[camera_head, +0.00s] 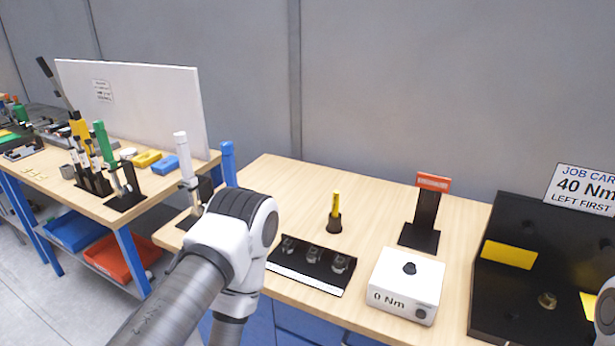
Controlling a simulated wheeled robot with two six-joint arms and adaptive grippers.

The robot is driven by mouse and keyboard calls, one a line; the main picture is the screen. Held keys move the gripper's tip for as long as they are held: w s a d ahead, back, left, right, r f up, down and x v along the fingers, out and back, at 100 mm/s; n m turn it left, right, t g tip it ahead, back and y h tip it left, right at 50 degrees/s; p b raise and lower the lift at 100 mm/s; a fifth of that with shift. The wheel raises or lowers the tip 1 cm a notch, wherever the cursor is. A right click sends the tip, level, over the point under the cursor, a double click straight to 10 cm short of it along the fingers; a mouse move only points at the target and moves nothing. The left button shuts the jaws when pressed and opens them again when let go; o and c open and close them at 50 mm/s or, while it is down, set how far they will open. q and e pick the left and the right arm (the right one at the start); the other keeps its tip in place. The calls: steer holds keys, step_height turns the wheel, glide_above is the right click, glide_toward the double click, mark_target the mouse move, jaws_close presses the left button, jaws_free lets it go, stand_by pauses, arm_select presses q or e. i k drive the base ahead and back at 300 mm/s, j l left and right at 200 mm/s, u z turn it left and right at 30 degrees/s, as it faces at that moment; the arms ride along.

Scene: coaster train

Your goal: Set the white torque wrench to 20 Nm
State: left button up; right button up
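A white-handled tool (183,155), which looks like the white torque wrench, stands upright at the left end of the near bench. My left arm partly hides its lower end, and no scale setting can be read. A white box (405,288) with a dark socket on top reads "0 Nm" and stands at the bench's front. My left arm crosses the lower left and bends downward, with its gripper out of view. Only a sliver of my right arm shows at the right edge, without its gripper.
A black tray (331,284) holds several sockets beside a yellow-handled tool (336,204). A red-topped black stand (427,215) is behind the box. A black panel (490,300) stands right, under a card (585,188) reading "40 Nm LEFT FIRST". Green- and yellow-handled tools stand on the left bench.

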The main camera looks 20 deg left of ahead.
mark_target(179, 137)
steer(key=j+u, duration=0.1)
steer(key=u, duration=1.25)
